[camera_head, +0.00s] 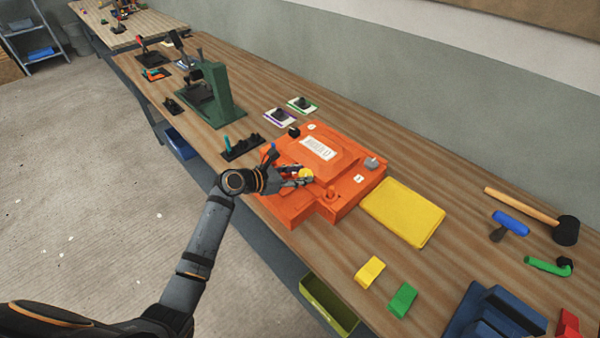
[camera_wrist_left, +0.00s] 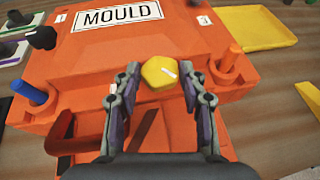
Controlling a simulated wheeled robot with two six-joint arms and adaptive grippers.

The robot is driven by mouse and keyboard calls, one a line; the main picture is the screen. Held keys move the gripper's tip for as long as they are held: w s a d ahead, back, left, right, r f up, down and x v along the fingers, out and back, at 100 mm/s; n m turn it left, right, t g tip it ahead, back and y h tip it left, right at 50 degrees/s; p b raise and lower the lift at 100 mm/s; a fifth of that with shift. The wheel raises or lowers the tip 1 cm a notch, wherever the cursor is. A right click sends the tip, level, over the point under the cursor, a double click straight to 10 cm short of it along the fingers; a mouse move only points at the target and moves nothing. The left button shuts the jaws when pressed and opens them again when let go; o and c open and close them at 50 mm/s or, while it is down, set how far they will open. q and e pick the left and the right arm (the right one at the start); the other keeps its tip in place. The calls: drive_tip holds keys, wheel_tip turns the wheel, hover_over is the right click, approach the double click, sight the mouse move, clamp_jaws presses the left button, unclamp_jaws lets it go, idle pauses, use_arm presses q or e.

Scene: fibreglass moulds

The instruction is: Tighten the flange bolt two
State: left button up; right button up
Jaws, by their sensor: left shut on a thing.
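The orange mould (camera_head: 345,198) stands on the wooden bench with a white MOULD label on top; it also fills the left wrist view (camera_wrist_left: 150,50). A yellow six-sided bolt head or knob (camera_wrist_left: 159,73) sits at its near side and shows small in the head view (camera_head: 306,173). My left gripper (camera_wrist_left: 160,82) is shut on this yellow head, one finger on each side. A blue-topped peg (camera_wrist_left: 30,92) stands left of it and an orange-red one (camera_wrist_left: 229,60) right of it. Which bolt is number two, I cannot tell. My right gripper is not in view.
A yellow tray (camera_head: 405,213) lies right of the mould. A green press (camera_head: 222,95) and a black rack (camera_head: 243,148) stand to the left. Yellow (camera_head: 370,272) and green (camera_head: 403,299) blocks lie near the front edge. A mallet (camera_head: 530,212) lies far right.

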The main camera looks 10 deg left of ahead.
use_arm(q)
drive_tip(key=shift+w+a+m+g+h, duration=0.1)
drive_tip(key=shift+m+g+h, duration=0.3)
drive_tip(key=shift+m+g, duration=0.1)
drive_tip(key=o, duration=1.2)
drive_tip(key=shift+c, duration=0.2)
drive_tip(key=v, duration=1.1)
drive_tip(key=shift+a+f, duration=0.1)
drive_tip(key=shift+f, duration=0.05)
drive_tip(key=shift+s+a+r, duration=0.3)
